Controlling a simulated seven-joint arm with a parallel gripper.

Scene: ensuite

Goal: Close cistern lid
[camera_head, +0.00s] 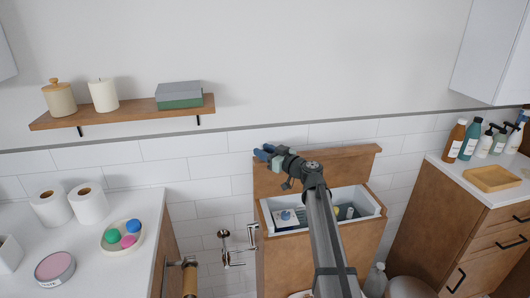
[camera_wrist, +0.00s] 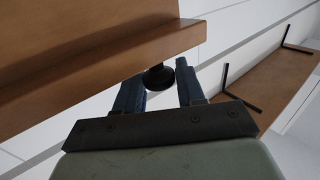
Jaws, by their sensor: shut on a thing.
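The wooden cistern lid (camera_head: 345,160) stands raised, tilted back against the tiled wall. Below it the cistern (camera_head: 330,245) is open, with a white inner liner (camera_head: 374,205) and small boxes and bottles inside. My gripper (camera_head: 264,152) is at the lid's upper left edge. In the wrist view the wooden lid (camera_wrist: 90,60) fills the upper left, and a small black knob (camera_wrist: 158,77) on its edge sits between my fingers (camera_wrist: 160,85). The fingers are shut on this knob; the exact contact is partly hidden. My arm covers part of the cistern's opening.
A white counter (camera_head: 130,262) with toilet rolls is at left, beside a metal tap fitting (camera_head: 230,250). A wooden cabinet (camera_head: 450,215) with bottles and a tray stands at right.

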